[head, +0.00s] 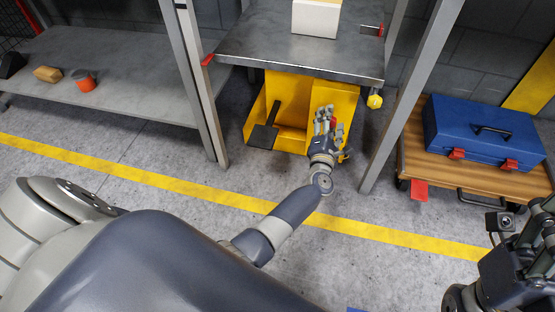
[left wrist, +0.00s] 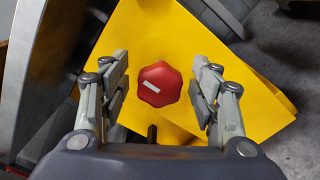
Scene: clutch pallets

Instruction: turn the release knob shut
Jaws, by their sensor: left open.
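My left gripper (head: 325,112) is open in front of the yellow lift base (head: 285,90). In the left wrist view, its fingers stand on both sides of the knob, with gaps left and right. In the head view, the fingers mostly hide the knob. My right gripper (head: 535,232) is at the lower right, partly cut off; its jaw opening is unclear.
A grey lift platform (head: 290,55) with a pale box (head: 316,18) overhangs the yellow base. A black pedal (head: 263,135) is left of my left gripper. Grey posts (head: 195,75) flank the lift. A blue toolbox (head: 480,128) sits on a wooden cart (head: 445,175) at right.

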